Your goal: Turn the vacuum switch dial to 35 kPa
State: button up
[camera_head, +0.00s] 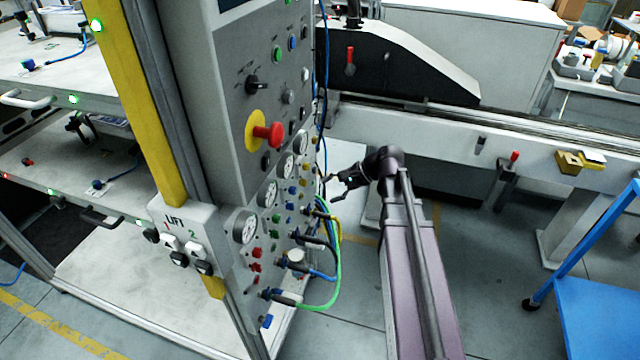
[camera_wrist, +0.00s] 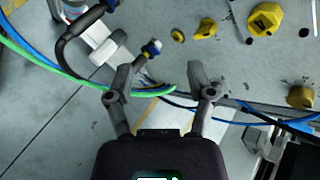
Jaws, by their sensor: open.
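My gripper (camera_head: 331,188) is open and empty at the right side of the grey control panel (camera_head: 225,120). In the wrist view my gripper (camera_wrist: 160,93) shows two spread fingers, with a green hose and a blue fitting (camera_wrist: 151,48) just beyond the left one. Several round white gauges, one of them the lowest gauge (camera_head: 245,227), run up the panel. I cannot tell which part is the vacuum switch dial, and no kPa marks are readable.
Green, yellow and blue hoses (camera_head: 335,285) loop out from the lower panel near my arm. A red knob with a yellow collar (camera_head: 268,131) juts from the panel. A conveyor (camera_head: 450,140) stands behind, a blue cart (camera_head: 600,310) at right. Open floor lies between.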

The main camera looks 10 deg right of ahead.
aim_at(315, 170)
jog(key=w+d+f+m+t+y+b, duration=0.2)
jog(key=w+d+m+t+y+b, duration=0.1)
jog(key=b, duration=0.4)
jog(key=w+d+f+m+t+y+b, duration=0.2)
jog(key=w+d+f+m+b, duration=0.1)
jog(key=d+m+b, duration=0.3)
jog(key=w+d+b, duration=0.1)
jog(key=d+b, duration=0.1)
jog(key=shift+d+m+t+y, duration=0.3)
jog(key=shift+t+y, duration=0.1)
jog(key=shift+w+a, duration=0.1)
jog(key=shift+w, duration=0.1)
jog(key=x, duration=1.3)
jog(key=shift+w+a, duration=0.15)
jog(key=shift+a, duration=0.1)
grip_shut()
